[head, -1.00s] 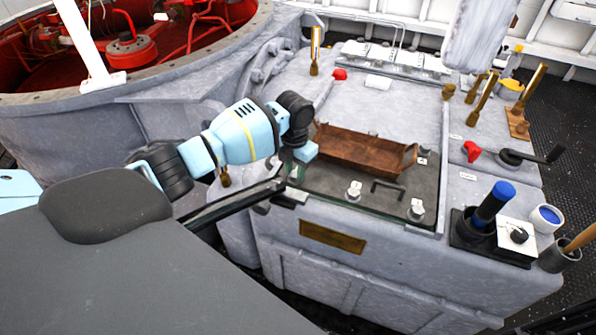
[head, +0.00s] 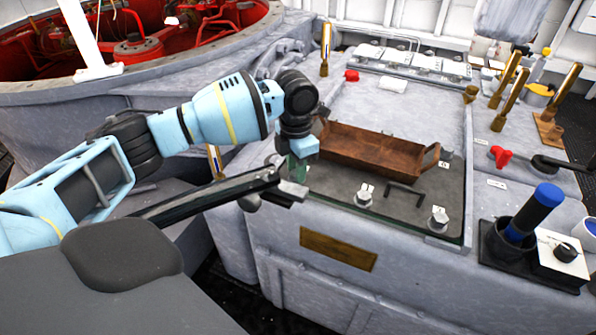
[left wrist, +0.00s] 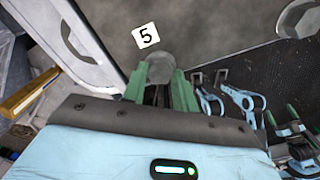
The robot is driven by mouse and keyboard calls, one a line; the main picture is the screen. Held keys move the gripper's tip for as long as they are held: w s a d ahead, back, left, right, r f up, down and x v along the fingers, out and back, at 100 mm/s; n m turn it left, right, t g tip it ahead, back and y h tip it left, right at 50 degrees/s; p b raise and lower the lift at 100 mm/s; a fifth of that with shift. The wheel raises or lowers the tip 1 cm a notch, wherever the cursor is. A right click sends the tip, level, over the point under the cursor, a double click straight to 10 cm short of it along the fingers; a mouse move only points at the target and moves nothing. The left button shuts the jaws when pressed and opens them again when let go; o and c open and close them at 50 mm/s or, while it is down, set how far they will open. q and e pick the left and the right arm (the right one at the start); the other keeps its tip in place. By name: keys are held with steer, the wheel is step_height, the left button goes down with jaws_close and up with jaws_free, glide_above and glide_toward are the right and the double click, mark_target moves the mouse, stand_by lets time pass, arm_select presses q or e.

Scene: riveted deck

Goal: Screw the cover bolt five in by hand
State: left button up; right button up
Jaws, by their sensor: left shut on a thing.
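The dark cover plate (head: 335,190) lies on the grey housing, with several hex bolts along its edge. My left gripper (head: 297,172) points down at the plate's near left corner. In the left wrist view, its green fingers (left wrist: 163,90) are shut on the grey head of cover bolt five (left wrist: 160,66), beside a white label reading 5 (left wrist: 146,36). In the head view this bolt is hidden by the gripper. Another bolt (head: 364,195) and a further one (head: 438,219) stand along the near edge. My right gripper is not identifiable.
A brown tray (head: 372,150) sits on the plate just right of my gripper. A black handle (head: 405,194) is on the plate. A blue-topped cylinder (head: 530,213) and brass levers (head: 510,85) stand to the right. A dark bar (head: 210,195) runs below my left arm.

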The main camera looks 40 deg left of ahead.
arm_select(q)
steer(key=shift+w+r, duration=0.1)
steer(key=shift+r, duration=0.1)
steer(key=o, duration=0.8)
steer(key=shift+o, duration=0.9)
steer(key=shift+f, duration=0.1)
steer(key=shift+r+p, duration=0.45)
steer(key=shift+r, duration=3.5)
